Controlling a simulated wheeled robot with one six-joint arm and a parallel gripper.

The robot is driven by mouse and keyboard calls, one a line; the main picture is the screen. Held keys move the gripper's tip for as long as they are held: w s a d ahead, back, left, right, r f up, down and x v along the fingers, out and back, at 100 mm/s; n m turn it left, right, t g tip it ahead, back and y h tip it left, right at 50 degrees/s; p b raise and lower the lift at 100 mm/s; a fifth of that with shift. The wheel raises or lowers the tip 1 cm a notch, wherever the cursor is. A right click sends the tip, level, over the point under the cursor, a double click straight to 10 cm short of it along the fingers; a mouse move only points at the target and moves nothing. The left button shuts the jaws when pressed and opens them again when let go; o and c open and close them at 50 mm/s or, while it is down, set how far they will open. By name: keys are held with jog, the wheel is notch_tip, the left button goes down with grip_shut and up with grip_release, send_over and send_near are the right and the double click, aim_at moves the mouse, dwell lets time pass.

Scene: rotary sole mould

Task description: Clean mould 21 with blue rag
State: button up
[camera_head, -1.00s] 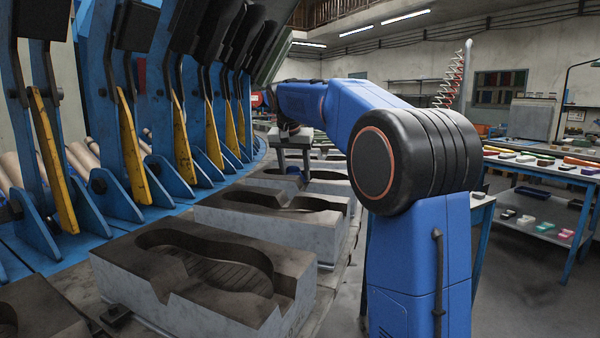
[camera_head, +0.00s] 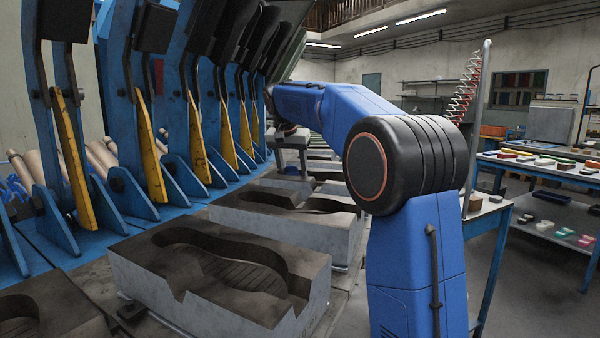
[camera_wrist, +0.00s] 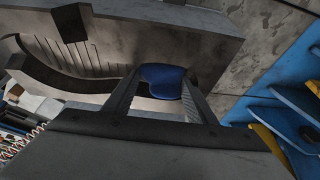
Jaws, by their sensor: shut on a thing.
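My gripper (camera_wrist: 160,84) is shut on the blue rag (camera_wrist: 163,78), which sits bunched between the two fingers in the wrist view. The rag is over or against a grey mould (camera_wrist: 190,25) with a grooved sole cavity; I cannot tell whether it touches. In the head view my gripper (camera_head: 291,150) is small and far off, at the end of my blue arm, above the row of moulds. A near mould (camera_head: 215,275) and a second mould (camera_head: 285,212) show sole cavities. No mould number is readable.
Blue press frames with yellow levers (camera_head: 150,150) line the left side, close to the moulds. A blue-framed workbench (camera_head: 545,170) with coloured pieces stands at right.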

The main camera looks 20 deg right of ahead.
jog(key=shift+w+a+f, duration=0.1)
jog(key=shift+w+a, duration=0.15)
jog(key=shift+a, duration=0.05)
jog(key=shift+s+d, duration=2.05)
jog(key=shift+d, duration=0.3)
jog(key=shift+s+d, duration=0.1)
jog(key=shift+s+d, duration=2.1)
